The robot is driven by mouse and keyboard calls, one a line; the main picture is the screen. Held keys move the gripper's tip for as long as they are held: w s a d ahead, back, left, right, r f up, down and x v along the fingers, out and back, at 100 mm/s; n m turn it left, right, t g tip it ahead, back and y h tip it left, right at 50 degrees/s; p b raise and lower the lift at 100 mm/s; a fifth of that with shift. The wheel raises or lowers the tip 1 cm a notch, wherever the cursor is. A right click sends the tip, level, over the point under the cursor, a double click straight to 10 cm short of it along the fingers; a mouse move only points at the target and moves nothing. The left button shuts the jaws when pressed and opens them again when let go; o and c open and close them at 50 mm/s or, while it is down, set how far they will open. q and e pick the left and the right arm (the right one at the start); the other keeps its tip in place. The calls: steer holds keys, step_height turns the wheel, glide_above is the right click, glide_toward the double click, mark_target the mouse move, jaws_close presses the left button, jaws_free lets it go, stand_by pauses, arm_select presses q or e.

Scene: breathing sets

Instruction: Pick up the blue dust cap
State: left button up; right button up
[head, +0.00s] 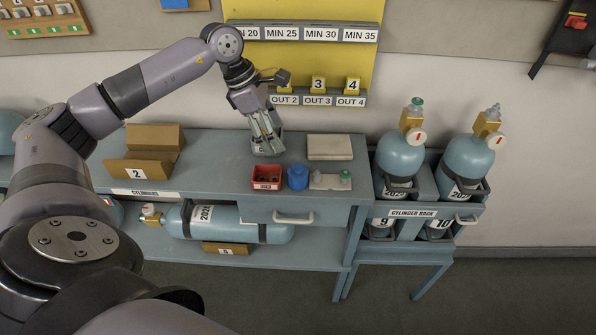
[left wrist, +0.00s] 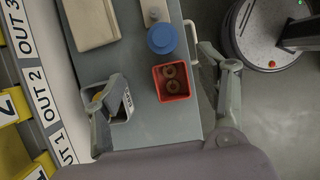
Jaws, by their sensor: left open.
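The blue dust cap (head: 297,176) stands upright on the grey bench top, near its front edge, just right of a red box (head: 267,185). In the left wrist view the cap (left wrist: 162,39) shows as a round blue disc from above, beside the red box (left wrist: 172,97). My left gripper (head: 268,150) points down over the bench, behind and left of the cap. Its fingers are spread with nothing between them, and they are apart from the cap. In the left wrist view the cap lies beyond the fingers. My right gripper is not in view.
A grey labelled bin (left wrist: 122,112) stands by one left finger. The red box holds brown rings. Right of the cap is a pale block with a green-topped piece (head: 345,176); a beige pad (head: 330,147) lies behind. Gas cylinders (head: 401,153) stand further right.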

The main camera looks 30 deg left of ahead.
mark_target(295, 166)
arm_select(q)
steer(key=p+x, duration=0.1)
steer(key=x, duration=0.7)
steer(key=shift+w+d+f+p, duration=0.1)
steer(key=shift+d+f+p, duration=0.05)
steer(key=shift+p, duration=0.25)
steer(key=p+x, duration=0.1)
steer(key=x, duration=0.1)
steer(key=p+x, duration=0.1)
steer(key=x, duration=0.1)
steer(key=shift+d+f, duration=0.3)
steer(key=shift+d, duration=0.05)
steer(key=shift+f, duration=0.3)
steer(key=shift+c, duration=0.3)
steer(key=shift+c, duration=1.4)
steer(key=c, duration=0.6)
steer(key=shift+r, duration=0.15)
